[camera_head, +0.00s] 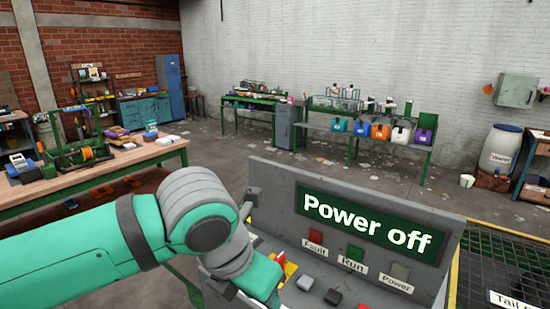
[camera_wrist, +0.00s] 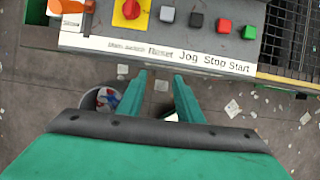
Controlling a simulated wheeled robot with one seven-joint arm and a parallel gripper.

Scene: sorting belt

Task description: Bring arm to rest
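My green arm (camera_head: 90,255) reaches from the lower left to the front of a grey control panel (camera_head: 270,185) in the head view. My gripper (camera_wrist: 160,76) shows in the wrist view with its two green fingers apart and nothing between them. The fingertips appear just below the panel's front edge in that view. The panel's display (camera_head: 368,226) reads "Power off". The wrist view shows a red knob on a yellow plate (camera_wrist: 131,12), and Reset (camera_wrist: 167,14), Jog (camera_wrist: 196,20), Stop (camera_wrist: 224,26) and Start (camera_wrist: 249,32) buttons.
A dark mesh surface (camera_head: 505,260) with a yellow rail lies right of the panel. A wooden workbench (camera_head: 110,165) stands left. Green tables with coloured bins (camera_head: 380,131) stand along the back wall. A round bin (camera_wrist: 103,99) stands on the floor below my gripper. Open floor lies beyond the panel.

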